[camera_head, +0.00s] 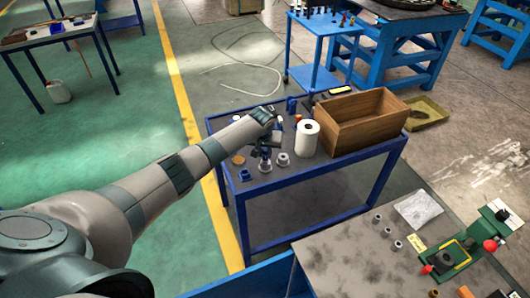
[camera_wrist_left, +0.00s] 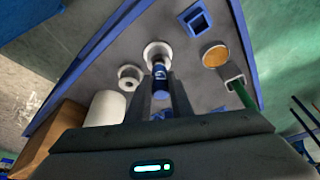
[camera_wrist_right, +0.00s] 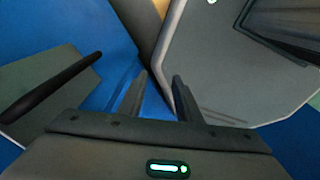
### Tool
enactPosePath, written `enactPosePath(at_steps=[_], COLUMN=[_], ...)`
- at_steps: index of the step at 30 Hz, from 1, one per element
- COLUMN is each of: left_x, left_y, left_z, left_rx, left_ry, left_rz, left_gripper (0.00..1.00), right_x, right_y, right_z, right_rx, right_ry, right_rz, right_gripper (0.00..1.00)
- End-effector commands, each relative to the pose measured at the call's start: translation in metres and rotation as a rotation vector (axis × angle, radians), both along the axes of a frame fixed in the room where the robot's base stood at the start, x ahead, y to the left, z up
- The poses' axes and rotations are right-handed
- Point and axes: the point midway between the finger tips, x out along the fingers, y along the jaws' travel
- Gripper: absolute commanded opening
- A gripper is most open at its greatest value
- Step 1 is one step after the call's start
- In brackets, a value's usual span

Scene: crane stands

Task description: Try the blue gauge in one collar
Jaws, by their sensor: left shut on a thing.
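My left gripper (camera_head: 268,142) is above the blue table. In the left wrist view its fingers (camera_wrist_left: 161,88) are shut on the blue gauge (camera_wrist_left: 160,73), a short blue cylinder. The gauge's far end lines up with a pale round collar (camera_wrist_left: 157,47); I cannot tell whether it is inside the bore or just above it. This collar also shows in the head view (camera_head: 265,165). A second collar (camera_wrist_left: 130,73) stands beside it, also visible in the head view (camera_head: 282,159). My right gripper (camera_wrist_right: 160,78) is open and empty, away from the table.
On the table (camera_head: 275,184) stand a paper roll (camera_head: 307,138), a wooden crate (camera_head: 365,122), a blue square holder (camera_wrist_left: 196,18) and an orange-topped disc (camera_wrist_left: 215,57). A grey bench (camera_head: 345,248) with small parts and a green fixture (camera_head: 455,256) is at the lower right.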

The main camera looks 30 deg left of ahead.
Motion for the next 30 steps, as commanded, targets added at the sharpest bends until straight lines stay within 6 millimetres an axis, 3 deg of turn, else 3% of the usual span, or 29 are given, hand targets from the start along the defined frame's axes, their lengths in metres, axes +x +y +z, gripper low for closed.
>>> enactPosePath(at_steps=[14, 30], left_x=[0.000, 0.000], left_y=[0.000, 0.000], left_z=[0.000, 0.020], left_rx=[0.000, 0.000], left_ry=[0.000, 0.000], left_rz=[0.000, 0.000], left_gripper=[0.00, 0.00], right_x=[0.000, 0.000], right_y=[0.000, 0.000], right_z=[0.000, 0.021], right_rx=[0.000, 0.000], right_ry=[0.000, 0.000], right_rz=[0.000, 0.000], right_gripper=[0.31, 0.31])
